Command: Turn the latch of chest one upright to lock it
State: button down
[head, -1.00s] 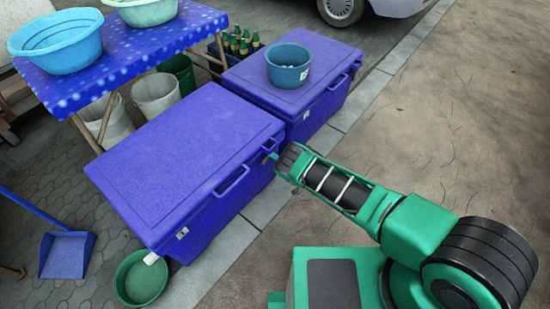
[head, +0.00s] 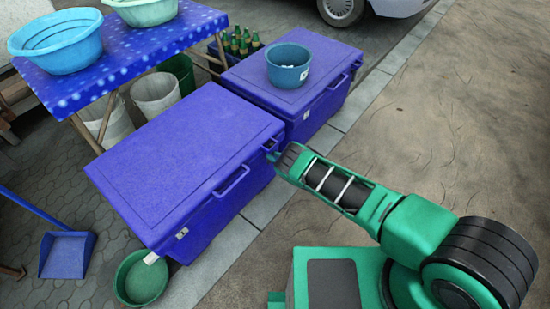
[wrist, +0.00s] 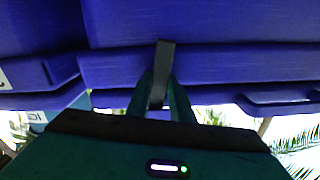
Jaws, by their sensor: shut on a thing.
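The near blue chest (head: 180,150) stands with its lid closed; I take it as the chest at hand, though no number is readable on it. My gripper (head: 272,152) is at the right end of its long front side, close under the lid edge. In the wrist view, my gripper (wrist: 160,98) is shut on a dark, narrow latch (wrist: 164,62), which runs between the green fingers against the blue chest wall (wrist: 235,66). The latch looks nearly in line with the fingers, slightly tilted. In the head view the latch is too small to make out.
A second blue chest (head: 322,105) stands just behind, bearing a blue basin (head: 288,72). A handle (head: 231,182) sticks out of the near chest's front. A green basin (head: 141,280) lies by its near corner. Open pavement (head: 450,130) is to the right.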

jog(key=shift+s+f+n, duration=0.15)
jog(key=shift+f+n, duration=0.05)
jog(key=shift+n, duration=0.8)
jog(key=c, duration=1.8)
grip_release()
jog(key=shift+o, duration=1.2)
jog(key=shift+r, duration=0.1)
jog(key=v, duration=1)
jog(key=shift+s+d, duration=0.2)
jog(key=shift+d, duration=0.15)
